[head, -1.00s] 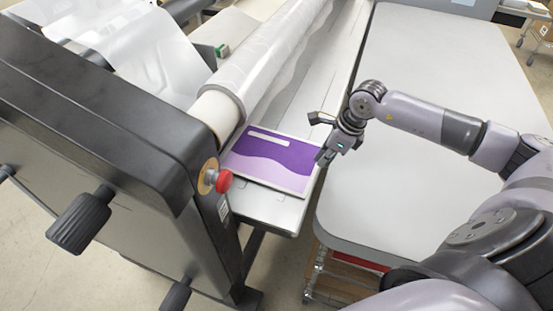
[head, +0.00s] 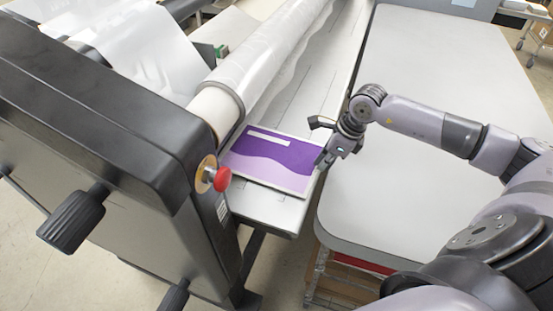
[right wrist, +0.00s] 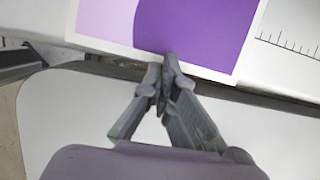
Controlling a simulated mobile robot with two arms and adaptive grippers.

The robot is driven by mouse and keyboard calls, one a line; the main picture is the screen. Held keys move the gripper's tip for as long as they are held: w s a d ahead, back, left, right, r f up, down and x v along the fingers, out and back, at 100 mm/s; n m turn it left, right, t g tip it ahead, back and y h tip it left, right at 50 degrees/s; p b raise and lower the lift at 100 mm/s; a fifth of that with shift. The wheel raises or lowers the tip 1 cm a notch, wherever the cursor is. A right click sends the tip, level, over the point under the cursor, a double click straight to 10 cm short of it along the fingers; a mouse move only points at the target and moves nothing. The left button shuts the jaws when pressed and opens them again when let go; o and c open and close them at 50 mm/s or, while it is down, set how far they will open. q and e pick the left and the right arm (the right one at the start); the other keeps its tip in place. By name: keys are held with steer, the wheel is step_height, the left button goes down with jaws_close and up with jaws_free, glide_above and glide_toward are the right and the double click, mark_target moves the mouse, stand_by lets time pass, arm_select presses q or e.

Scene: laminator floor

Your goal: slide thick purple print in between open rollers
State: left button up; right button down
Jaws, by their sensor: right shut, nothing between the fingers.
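The purple print (head: 270,162), with a pale label strip and white border, lies flat on the laminator's feed table (head: 272,208). Its far edge is close to the film-wrapped roller (head: 232,88); whether it reaches under the roller cannot be told. My right gripper (head: 323,162) is shut and empty at the print's right edge. In the right wrist view the closed fingertips (right wrist: 165,62) meet or nearly touch the near edge of the print (right wrist: 190,25). My left gripper is not in view.
The laminator's dark end housing (head: 110,120) with a red stop button (head: 222,179) and black knob (head: 72,220) stands at left. A grey-white table (head: 430,90) fills the right, mostly bare, with a gap between it and the feed table.

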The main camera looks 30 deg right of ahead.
steer(key=shift+f+b, duration=0.35)
stand_by(0.7)
steer(key=shift+s+d+f+b, duration=0.1)
steer(key=shift+s+b, duration=0.1)
steer(key=shift+b, duration=0.2)
stand_by(0.6)
steer(key=shift+d, duration=0.1)
steer(key=shift+w+d+b, duration=0.4)
steer(key=shift+w+d, duration=0.25)
steer(key=shift+w+a, duration=0.15)
steer(key=shift+a, duration=0.05)
